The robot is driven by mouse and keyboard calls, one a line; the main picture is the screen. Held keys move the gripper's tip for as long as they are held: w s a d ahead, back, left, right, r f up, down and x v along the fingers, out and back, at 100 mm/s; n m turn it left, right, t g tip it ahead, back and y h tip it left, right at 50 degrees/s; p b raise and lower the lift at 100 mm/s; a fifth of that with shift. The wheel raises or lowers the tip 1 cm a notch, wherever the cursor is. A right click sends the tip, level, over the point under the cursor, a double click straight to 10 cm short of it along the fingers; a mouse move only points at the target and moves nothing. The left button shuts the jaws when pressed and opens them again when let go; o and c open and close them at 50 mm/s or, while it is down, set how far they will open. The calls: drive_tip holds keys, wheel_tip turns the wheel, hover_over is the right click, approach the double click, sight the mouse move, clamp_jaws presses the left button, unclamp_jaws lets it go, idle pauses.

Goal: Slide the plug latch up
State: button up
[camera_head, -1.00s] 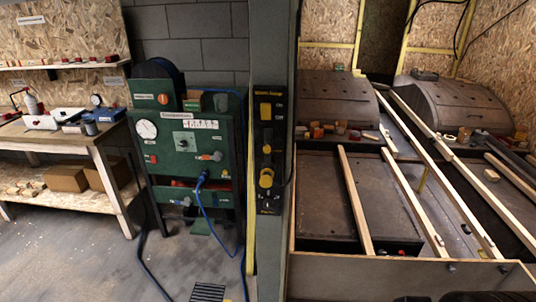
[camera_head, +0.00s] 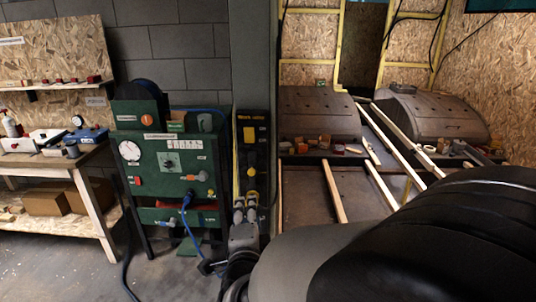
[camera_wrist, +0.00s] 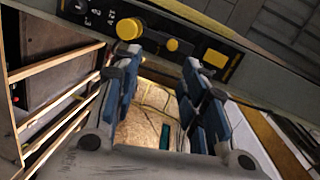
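A narrow black panel (camera_head: 262,140) with yellow parts is mounted on the grey column. It carries a yellow square piece (camera_head: 249,134), a small yellow knob (camera_head: 251,171) and a larger round yellow piece (camera_head: 252,196) at the bottom. I cannot tell which of these is the plug latch. In the wrist view the panel runs sideways: large round piece (camera_wrist: 129,28), small knob (camera_wrist: 172,44), square piece (camera_wrist: 215,58). My gripper (camera_wrist: 157,72) is open and empty, its blue-padded fingers apart just short of the panel. In the head view my gripper (camera_head: 245,210) is at the panel's lower end.
A green compressor cabinet (camera_head: 170,163) with a blue hose stands left of the column. A wooden workbench (camera_head: 60,158) is further left. My arm covers the lower right.

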drive_tip(key=a+m+t+h, duration=0.1)
drive_tip(key=m+t, duration=0.1)
drive_tip(key=b, duration=0.2)
approach(251, 173)
drive_tip(key=w, duration=0.9)
drive_tip(key=shift+r, duration=0.1)
clamp_jaws()
idle(0.5)
